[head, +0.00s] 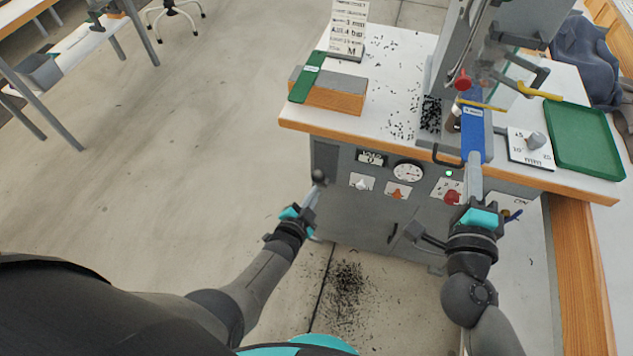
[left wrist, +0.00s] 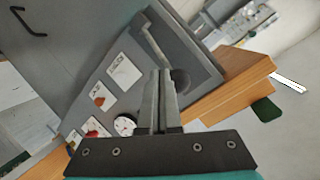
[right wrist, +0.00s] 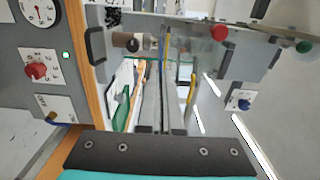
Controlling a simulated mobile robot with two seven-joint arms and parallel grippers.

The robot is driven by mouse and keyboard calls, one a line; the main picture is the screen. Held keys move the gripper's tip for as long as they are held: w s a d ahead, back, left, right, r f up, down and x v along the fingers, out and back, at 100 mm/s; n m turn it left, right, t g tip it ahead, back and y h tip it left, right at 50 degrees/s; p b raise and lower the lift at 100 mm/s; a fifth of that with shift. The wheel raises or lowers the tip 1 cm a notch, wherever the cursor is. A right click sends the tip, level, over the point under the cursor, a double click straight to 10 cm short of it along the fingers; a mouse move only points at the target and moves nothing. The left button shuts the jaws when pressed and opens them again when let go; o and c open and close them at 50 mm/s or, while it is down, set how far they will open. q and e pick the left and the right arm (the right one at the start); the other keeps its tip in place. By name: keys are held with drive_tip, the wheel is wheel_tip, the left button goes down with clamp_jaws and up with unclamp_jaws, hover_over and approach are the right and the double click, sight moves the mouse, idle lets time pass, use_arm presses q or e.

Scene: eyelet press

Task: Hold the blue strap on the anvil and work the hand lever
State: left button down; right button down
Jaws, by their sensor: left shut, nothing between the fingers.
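The blue strap (head: 473,125) lies at the press head with its near end over the table edge; it shows edge-on in the right wrist view (right wrist: 168,45). My right gripper (head: 473,166) is closed on its near end. The press tooling partly hides the strap's far end, so I cannot tell exactly how it lies on the anvil. A grey lever with a dark ball knob (head: 319,176) is at the cabinet's left side; the knob also shows in the left wrist view (left wrist: 181,79). My left gripper (head: 313,193) is shut and empty beside the knob. I cannot tell if they touch.
A green strap (head: 308,77) lies on a wooden block (head: 337,97) at the table's left. A green tray (head: 585,140) and a small dial plate (head: 530,148) are at the right. The cabinet front carries a gauge (head: 408,172) and knobs. Black bits litter the floor.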

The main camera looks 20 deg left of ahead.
sight(317, 182)
use_arm(q)
drive_tip(key=shift+w+r, duration=0.45)
drive_tip(key=shift+w, duration=0.35)
drive_tip(key=shift+w+r, duration=0.4)
drive_tip(key=shift+w, duration=0.4)
idle(2.1)
drive_tip(key=shift+s, duration=0.15)
drive_tip(key=shift+s+f, duration=0.35)
drive_tip(key=shift+s, duration=0.3)
drive_tip(key=shift+s+f, duration=0.3)
drive_tip(key=shift+s, duration=0.3)
drive_tip(key=shift+s+f, duration=0.35)
drive_tip(key=shift+s, duration=0.3)
drive_tip(key=shift+f, duration=0.1)
drive_tip(key=shift+s+f, duration=0.35)
drive_tip(key=shift+s, duration=0.4)
drive_tip(key=shift+s+f, duration=0.35)
drive_tip(key=shift+s, duration=0.35)
drive_tip(key=shift+s+f, duration=0.35)
drive_tip(key=shift+s, duration=0.4)
drive_tip(key=shift+s, duration=0.15)
